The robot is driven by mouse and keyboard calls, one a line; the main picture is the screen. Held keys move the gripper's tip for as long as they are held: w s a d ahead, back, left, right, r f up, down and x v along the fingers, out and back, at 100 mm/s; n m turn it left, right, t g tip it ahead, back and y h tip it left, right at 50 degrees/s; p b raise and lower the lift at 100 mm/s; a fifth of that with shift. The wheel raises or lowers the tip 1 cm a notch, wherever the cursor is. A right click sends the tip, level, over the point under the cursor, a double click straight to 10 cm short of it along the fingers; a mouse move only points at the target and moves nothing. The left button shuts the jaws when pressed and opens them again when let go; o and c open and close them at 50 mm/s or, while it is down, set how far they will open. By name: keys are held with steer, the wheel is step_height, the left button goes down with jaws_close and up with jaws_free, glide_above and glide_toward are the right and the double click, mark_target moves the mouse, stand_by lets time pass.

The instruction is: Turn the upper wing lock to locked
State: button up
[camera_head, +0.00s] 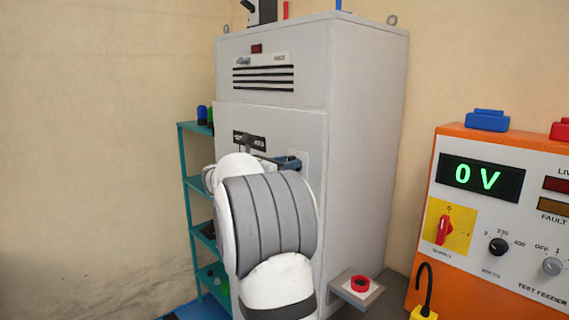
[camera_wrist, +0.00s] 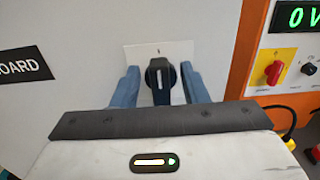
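The upper wing lock (camera_wrist: 160,80) is a black knob with a white mark, on a pale plate (camera_wrist: 137,54) on the grey cabinet door. In the wrist view its mark points roughly up. My gripper (camera_wrist: 161,72) has its two blue fingers on the left and right of the knob, with narrow gaps showing on both sides. It is open, and I cannot see contact. In the head view my gripper (camera_head: 290,162) is at the cabinet (camera_head: 362,150) front, and my arm hides much of the door; the knob cannot be made out there.
An orange test feeder panel (camera_wrist: 246,48) with a yellow switch plate and a 0 V display stands to the right. A red button on a grey box (camera_head: 360,285) sits low beside the cabinet. A teal shelf (camera_head: 190,160) is at the left.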

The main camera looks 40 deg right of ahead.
steer(key=shift+c, duration=0.4)
jaws_close()
